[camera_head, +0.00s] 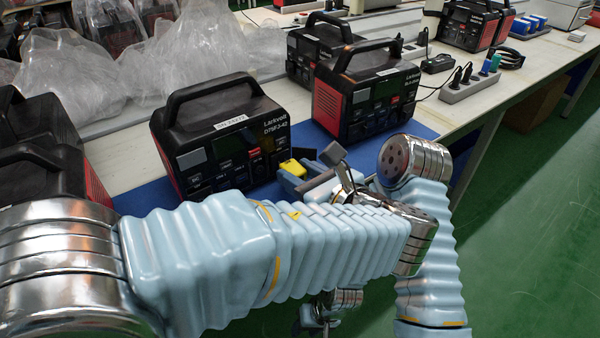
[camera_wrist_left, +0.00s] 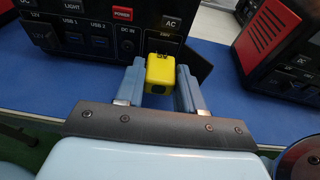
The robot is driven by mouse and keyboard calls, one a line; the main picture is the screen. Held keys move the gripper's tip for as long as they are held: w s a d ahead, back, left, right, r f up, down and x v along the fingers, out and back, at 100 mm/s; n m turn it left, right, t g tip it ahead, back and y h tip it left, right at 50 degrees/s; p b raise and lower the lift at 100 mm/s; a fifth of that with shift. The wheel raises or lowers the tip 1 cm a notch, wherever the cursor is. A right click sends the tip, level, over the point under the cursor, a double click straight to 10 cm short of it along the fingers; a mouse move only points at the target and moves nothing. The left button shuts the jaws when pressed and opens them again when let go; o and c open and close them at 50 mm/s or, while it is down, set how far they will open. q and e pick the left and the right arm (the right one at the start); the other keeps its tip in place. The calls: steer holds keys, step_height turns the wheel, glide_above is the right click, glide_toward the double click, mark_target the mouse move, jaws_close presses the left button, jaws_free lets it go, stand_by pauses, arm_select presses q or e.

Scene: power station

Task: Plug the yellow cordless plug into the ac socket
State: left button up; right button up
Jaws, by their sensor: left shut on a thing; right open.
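The yellow cordless plug (camera_head: 293,168) is held between the fingers of my left gripper (camera_head: 296,178), in front of the black and red power station (camera_head: 228,132). In the left wrist view, the plug (camera_wrist_left: 160,72) sits between the two blue-grey fingers of the left gripper (camera_wrist_left: 160,88). Its far end is close to the panel of the power station (camera_wrist_left: 98,32), below the AC button (camera_wrist_left: 168,20). The plug hides the socket area, so I cannot tell whether it touches or enters the socket. My right gripper (camera_head: 318,318) is low, below the left forearm, partly hidden, and holds nothing visible.
A second power station (camera_head: 368,95) stands to the right, with others behind. A blue mat (camera_head: 145,200) covers the bench front. Plastic-wrapped units (camera_head: 175,45) lie at the back left. A power strip (camera_head: 470,85) with plugs is at the right. Green floor (camera_head: 530,210) is open at right.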

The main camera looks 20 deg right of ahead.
arm_select(q)
steer(key=shift+w, duration=0.15)
steer(key=shift+w+a, duration=0.2)
steer(key=shift+w, duration=0.2)
steer(key=shift+w+a+p, duration=0.1)
steer(key=shift+w+p, duration=0.1)
steer(key=shift+p, duration=0.15)
stand_by(0.4)
steer(key=o, duration=1.1)
steer(key=shift+o, duration=0.2)
steer(key=v, duration=1.3)
steer(key=shift+s, duration=0.4)
